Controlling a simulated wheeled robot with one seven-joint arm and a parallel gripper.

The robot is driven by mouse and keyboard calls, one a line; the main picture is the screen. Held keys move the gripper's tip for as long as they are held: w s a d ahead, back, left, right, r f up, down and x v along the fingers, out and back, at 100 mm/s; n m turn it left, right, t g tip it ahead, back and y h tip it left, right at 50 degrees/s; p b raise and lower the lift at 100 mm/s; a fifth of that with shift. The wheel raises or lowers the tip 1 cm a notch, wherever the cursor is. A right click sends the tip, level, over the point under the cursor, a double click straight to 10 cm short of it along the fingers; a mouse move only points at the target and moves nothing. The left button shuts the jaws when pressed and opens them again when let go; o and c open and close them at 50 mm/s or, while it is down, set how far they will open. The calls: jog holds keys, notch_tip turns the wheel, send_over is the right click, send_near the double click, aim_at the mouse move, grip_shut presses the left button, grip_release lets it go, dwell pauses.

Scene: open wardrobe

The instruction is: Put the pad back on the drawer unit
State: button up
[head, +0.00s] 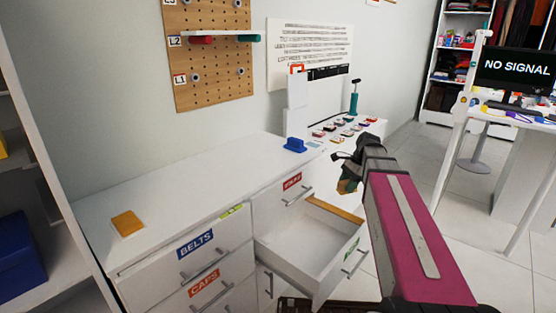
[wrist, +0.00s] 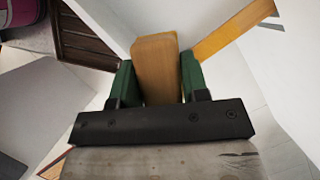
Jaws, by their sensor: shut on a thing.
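My gripper (head: 347,184) is in front of the drawer unit (head: 190,193), above and beside its open drawer (head: 305,243). In the wrist view its green fingers are shut on a flat tan-orange block, which I take as the pad (wrist: 156,68). The pad sticks out past the fingertips, and its near end is hidden by the gripper body. In the head view the pad is small, dark and hard to make out. Another flat orange pad (head: 127,223) lies on the left end of the unit's white top.
A blue object (head: 294,145) stands on the unit top. Several small coloured items and a green pump-like object (head: 354,97) are farther back. An orange strip (head: 333,208) runs along the open drawer. The middle of the top is clear. A pegboard (head: 210,50) hangs above.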

jog(key=w+a+r+m+t, duration=0.1)
jog(key=a+r+m, duration=0.4)
jog(key=a, duration=0.7)
jog(key=w+a+r+m+t, duration=0.25)
jog(key=a+r, duration=0.45)
jog(key=a, duration=0.4)
jog(key=w+a+r+m+t, duration=0.1)
jog(key=a+r+m, duration=0.4)
jog(key=a, duration=0.7)
send_over(275, 157)
jog(key=d, duration=0.1)
jog(key=shift+n, duration=0.35)
jog(key=f, duration=0.6)
jog(key=shift+s, duration=0.3)
jog(key=shift+d+f, duration=0.1)
jog(key=shift+f, duration=1.9)
jog(key=shift+f, duration=0.1)
jog(key=o, duration=1)
